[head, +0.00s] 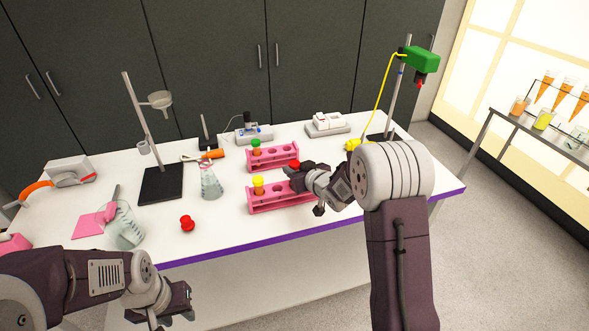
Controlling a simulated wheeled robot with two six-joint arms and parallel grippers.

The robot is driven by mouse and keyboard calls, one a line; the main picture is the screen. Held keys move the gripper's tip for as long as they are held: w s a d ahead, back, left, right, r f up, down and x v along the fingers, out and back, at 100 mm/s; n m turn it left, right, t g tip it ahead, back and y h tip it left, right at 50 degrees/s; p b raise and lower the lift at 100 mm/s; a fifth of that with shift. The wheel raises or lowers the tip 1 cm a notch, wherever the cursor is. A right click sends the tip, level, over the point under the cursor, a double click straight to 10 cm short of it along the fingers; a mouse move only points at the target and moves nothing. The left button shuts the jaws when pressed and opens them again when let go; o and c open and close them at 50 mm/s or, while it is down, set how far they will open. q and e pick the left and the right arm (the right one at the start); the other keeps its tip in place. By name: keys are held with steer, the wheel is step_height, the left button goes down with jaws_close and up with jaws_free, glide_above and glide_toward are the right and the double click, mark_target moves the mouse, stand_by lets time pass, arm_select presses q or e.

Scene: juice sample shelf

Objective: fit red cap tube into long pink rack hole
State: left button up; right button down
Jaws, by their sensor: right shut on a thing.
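The front pink rack (270,206) looks the longer of two. A yellow-capped tube (258,185) stands at its left end. My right gripper (299,185) is over this rack's right part and hides some of it. It is shut on the red cap tube (295,163), whose red cap shows just above the fingers. The tube's body is hidden, so I cannot tell whether it is in a hole. My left gripper (183,303) hangs off the table's front edge, away from the racks; its finger gap is unclear.
The back pink rack (274,163) holds a green-capped tube (256,147). A red stopper-like object (187,223) lies left of the front rack. The table's front centre is clear.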

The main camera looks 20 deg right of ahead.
steer(key=shift+f+b, duration=1.25)
steer(key=shift+f, duration=0.3)
stand_by(0.4)
steer(key=c, duration=1)
jaws_free()
steer(key=shift+o, duration=0.2)
steer(key=v, duration=0.9)
